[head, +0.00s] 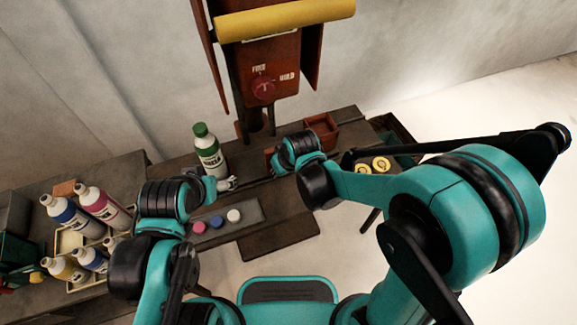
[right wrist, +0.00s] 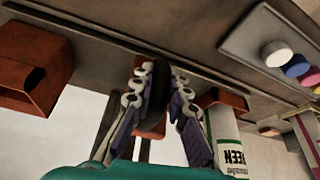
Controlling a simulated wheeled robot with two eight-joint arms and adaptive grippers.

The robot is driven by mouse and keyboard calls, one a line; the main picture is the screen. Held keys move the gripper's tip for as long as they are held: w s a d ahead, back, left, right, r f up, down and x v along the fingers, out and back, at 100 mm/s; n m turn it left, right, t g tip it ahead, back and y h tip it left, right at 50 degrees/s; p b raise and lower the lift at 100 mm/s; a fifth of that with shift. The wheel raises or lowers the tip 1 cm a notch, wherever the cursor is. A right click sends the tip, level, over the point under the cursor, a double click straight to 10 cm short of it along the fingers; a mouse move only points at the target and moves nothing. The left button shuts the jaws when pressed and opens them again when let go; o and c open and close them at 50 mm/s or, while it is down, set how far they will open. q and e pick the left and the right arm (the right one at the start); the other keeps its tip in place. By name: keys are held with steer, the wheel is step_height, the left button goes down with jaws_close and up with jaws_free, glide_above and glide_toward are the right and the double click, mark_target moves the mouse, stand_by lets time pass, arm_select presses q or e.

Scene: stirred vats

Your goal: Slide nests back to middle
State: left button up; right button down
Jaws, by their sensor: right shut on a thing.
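Two rust-red nests stand along the bench's back rail. The right nest (head: 321,131) is an open square box; it shows at left in the right wrist view (right wrist: 32,68). The left nest (head: 270,157) is mostly hidden behind my right gripper; a red corner shows in the right wrist view (right wrist: 222,97). My right gripper (right wrist: 158,105) is shut with a dark part between its fingers, apparently of the left nest; the exact contact is hidden. My left gripper (head: 229,183) is beside the green-capped bottle, its fingers too small to read.
The green-capped bottle (head: 208,150) stands left of the left nest. Pink, blue and white pots (head: 216,221) sit on a grey strip in front. A red vat stand with a yellow roller (head: 285,18) rises behind. Several bottles fill a crate at left. Yellow-topped items (head: 380,165) lie right.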

steer(key=shift+s+a, duration=0.1)
steer(key=shift+a, duration=0.05)
stand_by(0.3)
steer(key=c, duration=1.5)
jaws_free()
steer(key=v, duration=1.2)
steer(key=s+d+m+t, duration=0.1)
steer(key=s+d+m, duration=0.1)
steer(key=d, duration=0.3)
steer(key=s+d+r+m+t+h, duration=0.1)
steer(key=s+d+m, duration=0.1)
steer(key=d, duration=0.4)
steer(key=s+d+r+m+t+h, duration=0.1)
steer(key=s+d+m, duration=0.1)
steer(key=d, duration=0.4)
steer(key=shift+s+d, duration=0.15)
steer(key=shift+s, duration=0.15)
